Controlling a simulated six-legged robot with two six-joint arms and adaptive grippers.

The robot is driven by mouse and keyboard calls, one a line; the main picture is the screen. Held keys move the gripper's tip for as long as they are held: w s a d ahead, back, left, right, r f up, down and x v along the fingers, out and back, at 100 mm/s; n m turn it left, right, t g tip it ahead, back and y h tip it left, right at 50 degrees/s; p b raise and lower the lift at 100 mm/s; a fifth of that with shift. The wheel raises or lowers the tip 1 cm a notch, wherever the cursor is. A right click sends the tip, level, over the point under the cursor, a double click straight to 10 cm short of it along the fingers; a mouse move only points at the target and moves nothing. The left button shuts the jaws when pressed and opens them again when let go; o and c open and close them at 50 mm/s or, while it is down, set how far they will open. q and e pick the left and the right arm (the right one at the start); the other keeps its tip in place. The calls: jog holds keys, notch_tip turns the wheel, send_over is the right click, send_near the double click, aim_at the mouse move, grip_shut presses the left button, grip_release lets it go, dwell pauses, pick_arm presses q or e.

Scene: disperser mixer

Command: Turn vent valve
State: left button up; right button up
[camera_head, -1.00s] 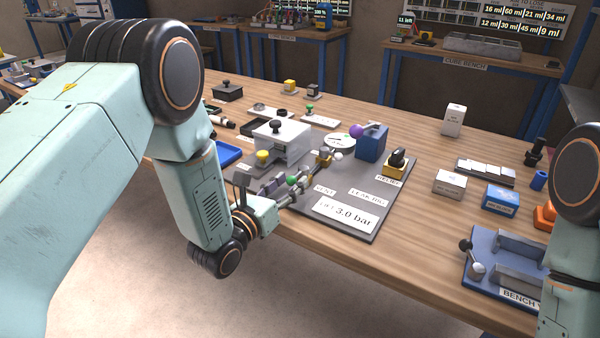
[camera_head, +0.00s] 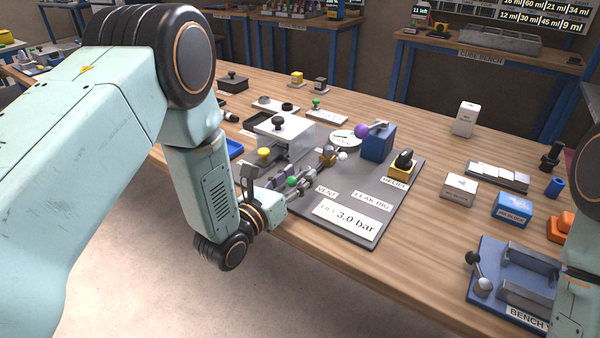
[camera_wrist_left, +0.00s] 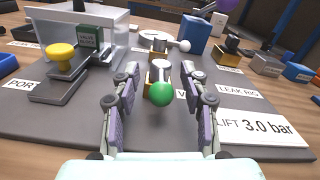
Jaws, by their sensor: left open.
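The vent valve shows in the left wrist view as a brass body with a silver top (camera_wrist_left: 159,72) and a green ball knob (camera_wrist_left: 160,94). The green knob also shows in the head view (camera_head: 292,182), beside the VENT label (camera_head: 326,191) on the grey board. My left gripper (camera_wrist_left: 163,80) is open, with one finger on each side of the valve and knob. A gap shows between each finger and the knob. In the head view my left gripper (camera_head: 300,180) reaches low over the board's front left. My right gripper is out of view.
A clear box with a white lid (camera_head: 296,127) and a yellow knob (camera_wrist_left: 62,52) stand left of the valve. A blue block (camera_head: 378,143) with a purple ball is behind it. The relief valve (camera_head: 403,163) is right. The board's front right is clear around the 3.0 bar plate (camera_head: 345,220).

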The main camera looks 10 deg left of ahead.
pick_arm(q)
jog(key=shift+w+d+f, duration=0.1)
jog(key=shift+w+d, duration=0.1)
jog(key=shift+w, duration=0.1)
jog(key=shift+s+a+r, duration=0.2)
jog(key=shift+s+r, duration=0.05)
jog(key=shift+s, duration=0.1)
jog(key=shift+c, duration=0.3)
jog(key=shift+w+d+f, duration=0.2)
jog(key=shift+w+f, duration=0.05)
jog(key=shift+w, duration=0.05)
jog(key=c, duration=0.5)
jog(key=shift+s+a+r, duration=0.1)
jog(key=shift+s+r, duration=0.1)
grip_shut()
